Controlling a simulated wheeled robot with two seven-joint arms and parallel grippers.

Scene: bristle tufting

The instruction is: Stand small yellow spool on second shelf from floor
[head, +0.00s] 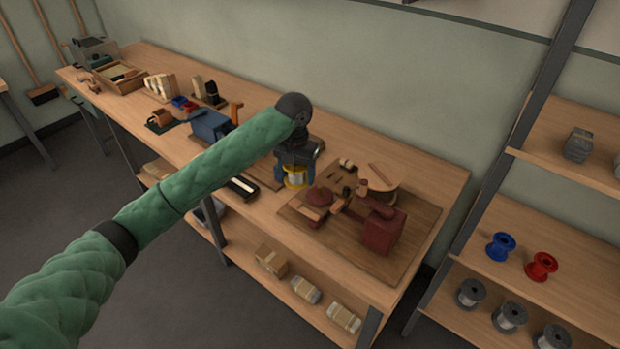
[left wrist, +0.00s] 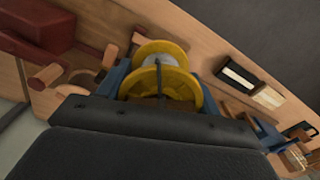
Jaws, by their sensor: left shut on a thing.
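The small yellow spool (head: 295,179) is in my left gripper (head: 296,170), above the workbench near the dark red machine. In the left wrist view the spool (left wrist: 163,82) shows its yellow flanges and pale wound wire between the blue fingers, so the gripper is shut on it. The shelf rack stands at the right of the head view. My right gripper is not in view.
The workbench (head: 440,182) holds a dark red machine (head: 383,230) on a board, a blue vise-like tool (head: 210,125) and several small items. The rack's dark upright (head: 517,125) stands right of the bench. A higher shelf (head: 545,145) holds grey items.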

